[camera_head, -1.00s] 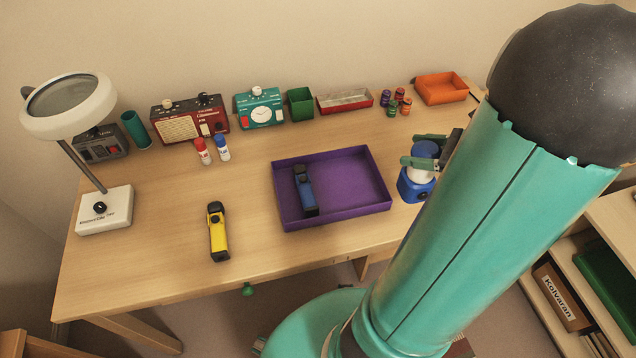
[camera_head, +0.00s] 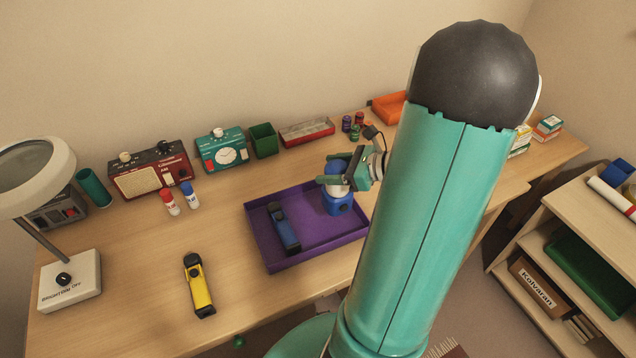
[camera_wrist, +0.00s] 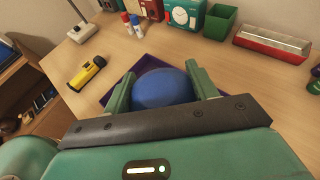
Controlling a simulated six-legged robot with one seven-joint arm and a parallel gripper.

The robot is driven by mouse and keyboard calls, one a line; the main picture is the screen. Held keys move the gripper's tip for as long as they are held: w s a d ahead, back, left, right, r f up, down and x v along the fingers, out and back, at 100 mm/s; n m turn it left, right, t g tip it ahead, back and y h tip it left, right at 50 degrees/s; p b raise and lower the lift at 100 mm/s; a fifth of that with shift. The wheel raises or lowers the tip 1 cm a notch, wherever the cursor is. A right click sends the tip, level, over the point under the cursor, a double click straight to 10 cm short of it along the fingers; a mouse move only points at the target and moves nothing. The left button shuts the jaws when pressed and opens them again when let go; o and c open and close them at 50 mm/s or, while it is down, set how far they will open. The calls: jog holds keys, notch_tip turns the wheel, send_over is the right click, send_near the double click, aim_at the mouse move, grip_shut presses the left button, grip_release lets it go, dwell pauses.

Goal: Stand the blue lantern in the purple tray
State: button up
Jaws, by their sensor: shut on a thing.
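The blue lantern (camera_head: 338,204) has a blue base, a pale middle and a blue top. My gripper (camera_head: 337,180) is shut on its upper part, with a green finger on each side. The lantern is upright, over the right part of the purple tray (camera_head: 265,261); I cannot tell whether its base touches the tray floor. A blue flashlight (camera_head: 284,228) lies in the tray's left part. In the wrist view, the lantern's round blue top (camera_wrist: 163,89) sits between my fingers and hides most of the tray (camera_wrist: 148,62).
A yellow flashlight (camera_head: 198,284) lies left of the tray. Red and blue capped bottles (camera_head: 189,196) stand behind it. Radios, a green bin (camera_head: 263,140) and a red tray (camera_head: 306,132) line the back. A lamp (camera_head: 70,281) stands at left.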

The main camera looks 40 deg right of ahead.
jog(key=w+f, duration=0.3)
jog(key=f, duration=0.4)
jog(key=shift+w+a, duration=0.2)
jog(key=shift+a, duration=0.25)
jog(key=shift+f, duration=0.1)
jog(key=shift+f, duration=0.15)
jog(key=o, duration=1.5)
jog(key=shift+o, duration=0.2)
